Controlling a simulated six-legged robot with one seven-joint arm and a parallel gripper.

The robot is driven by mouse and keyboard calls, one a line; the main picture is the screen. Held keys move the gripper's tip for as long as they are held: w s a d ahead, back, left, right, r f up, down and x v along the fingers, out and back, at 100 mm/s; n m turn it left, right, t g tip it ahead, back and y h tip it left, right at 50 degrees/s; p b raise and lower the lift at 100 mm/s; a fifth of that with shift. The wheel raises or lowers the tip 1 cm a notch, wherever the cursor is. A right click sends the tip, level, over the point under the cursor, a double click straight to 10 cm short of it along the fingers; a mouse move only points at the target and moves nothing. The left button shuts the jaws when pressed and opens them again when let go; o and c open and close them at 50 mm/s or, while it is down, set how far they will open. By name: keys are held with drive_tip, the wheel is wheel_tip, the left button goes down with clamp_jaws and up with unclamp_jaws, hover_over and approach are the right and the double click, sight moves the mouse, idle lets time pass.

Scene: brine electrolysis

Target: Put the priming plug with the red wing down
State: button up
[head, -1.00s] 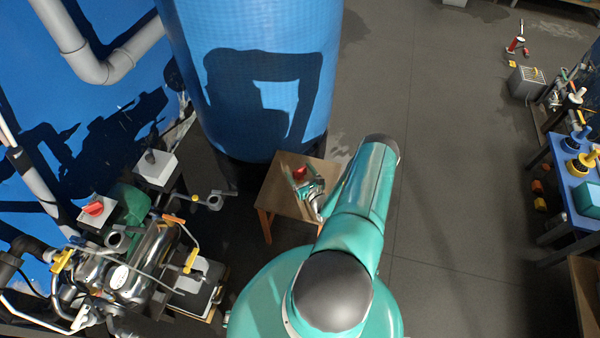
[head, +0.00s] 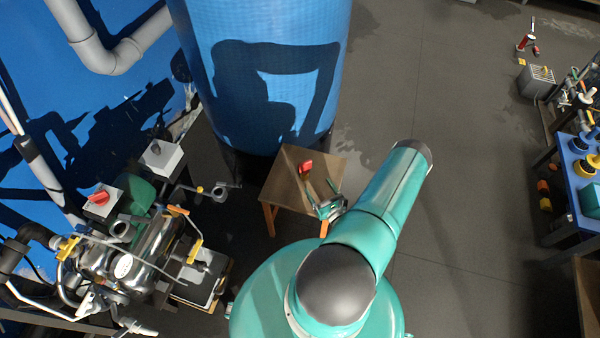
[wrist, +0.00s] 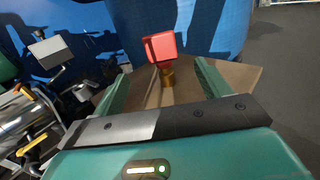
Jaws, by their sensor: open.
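The priming plug with the red wing (head: 306,167) stands on a small brown wooden table (head: 290,190) in front of the blue tank. In the wrist view the plug (wrist: 161,50) shows a red wing on top and a brass-coloured body below, and looks upright on the tabletop. My gripper (head: 333,187) is open and empty, near the table's right front side. In the wrist view its two green fingers (wrist: 160,82) lie left and right, with the plug beyond and between them in the picture. The plug appears clear of the fingers.
The large blue tank (head: 265,70) rises right behind the table. A steel pump (head: 135,260) with pipes, valves and a red-handled grey box (head: 102,199) stands at the left. A blue bench (head: 572,165) with parts is at the far right. The floor between is clear.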

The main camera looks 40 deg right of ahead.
drive_tip(key=w+a+r+n+y, duration=0.2)
drive_tip(key=w+r+n+y, duration=0.35)
drive_tip(key=r, duration=0.25)
drive_tip(key=w+a+r+n+y, duration=0.1)
drive_tip(key=w+r+n+y, duration=0.3)
drive_tip(key=r+y, duration=0.25)
drive_tip(key=w+a+r+n+g+y, duration=0.25)
drive_tip(key=a+r+n+g, duration=0.35)
drive_tip(key=r, duration=0.3)
drive_tip(key=w+a+r+n+g+y, duration=0.2)
drive_tip(key=a+r+n+g+y, duration=0.2)
drive_tip(key=a+r+n, duration=0.4)
drive_tip(key=s+a+r+n+g+h, duration=0.35)
drive_tip(key=a+r, duration=0.25)
drive_tip(key=r, duration=0.2)
drive_tip(key=s+a+r+n+g+h, duration=0.2)
drive_tip(key=s+a+r+n+g, duration=0.1)
drive_tip(key=s+a+r+n, duration=0.25)
drive_tip(key=s+a+r+n+t+h, duration=0.2)
drive_tip(key=s+r+n+h, duration=0.1)
drive_tip(key=r, duration=0.3)
drive_tip(key=s+a+r+n+t+h, duration=0.2)
drive_tip(key=s+r+n+t+h, duration=0.1)
drive_tip(key=r, duration=0.4)
drive_tip(key=shift+s+n+h, duration=0.45)
drive_tip(key=shift+s+h, duration=0.25)
drive_tip(key=shift+s, duration=0.25)
drive_tip(key=shift+a+r, duration=0.1)
drive_tip(key=shift+a, duration=0.1)
